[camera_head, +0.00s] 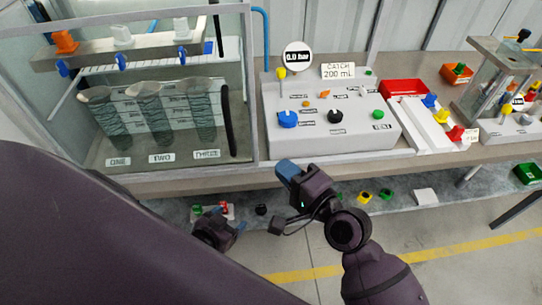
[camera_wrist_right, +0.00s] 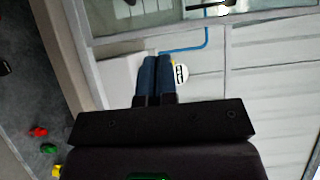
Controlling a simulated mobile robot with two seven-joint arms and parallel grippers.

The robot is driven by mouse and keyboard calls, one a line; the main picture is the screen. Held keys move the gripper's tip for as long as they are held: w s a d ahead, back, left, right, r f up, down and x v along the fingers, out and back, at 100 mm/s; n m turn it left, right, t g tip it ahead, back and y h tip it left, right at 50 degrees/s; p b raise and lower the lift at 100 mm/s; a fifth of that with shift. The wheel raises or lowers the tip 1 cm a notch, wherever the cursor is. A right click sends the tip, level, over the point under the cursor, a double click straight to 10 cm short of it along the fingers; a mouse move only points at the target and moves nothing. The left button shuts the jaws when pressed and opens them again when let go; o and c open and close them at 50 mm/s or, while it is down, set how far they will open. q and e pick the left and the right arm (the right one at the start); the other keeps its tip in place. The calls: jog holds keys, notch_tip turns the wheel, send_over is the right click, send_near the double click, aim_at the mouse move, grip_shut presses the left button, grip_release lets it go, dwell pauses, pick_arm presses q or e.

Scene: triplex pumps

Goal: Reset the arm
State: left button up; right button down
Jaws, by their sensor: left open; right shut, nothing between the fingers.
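My right gripper (camera_head: 286,168) is shut and empty, held in front of the grey control panel (camera_head: 335,150) near the bench's front edge. Its two blue fingers (camera_wrist_right: 157,76) lie together in the right wrist view. My left gripper (camera_head: 226,220) is open, low at the front of the bench over the lower shelf. It is small and partly hidden by my large dark arm link (camera_head: 130,235) at lower left. I cannot see anything held in it.
A glass tank with three cylinders (camera_head: 152,112) stands at left on the bench (camera_head: 255,176). A red tray (camera_head: 403,87) and a clear stand (camera_head: 490,75) are at right. The lower shelf holds small coloured parts, including a yellow one (camera_head: 365,197). The floor at lower right looks clear.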

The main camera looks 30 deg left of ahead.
jog(key=shift+v, duration=1.25)
jog(key=w+d+f+n+t+h, duration=0.3)
jog(key=w+d+n+t+h, duration=0.1)
jog(key=d, duration=0.5)
jog(key=w+d+f+n+t+h, duration=0.3)
jog(key=w+d+t+h, duration=0.1)
jog(key=d, duration=0.6)
jog(key=s+d+f+h, duration=0.3)
jog(key=d+f, duration=0.1)
jog(key=d, duration=0.4)
jog(key=s+d+f+h, duration=0.3)
jog(key=d+f+h, duration=0.15)
jog(key=d, duration=0.35)
jog(key=s+d+f+m+g+h, duration=0.1)
jog(key=s+d+f+g, duration=0.1)
jog(key=s+d+f, duration=0.4)
jog(key=s, duration=0.3)
jog(key=shift+s+d+m+g, duration=0.2)
jog(key=shift+s+m+g, duration=0.05)
jog(key=shift+m+g, duration=0.15)
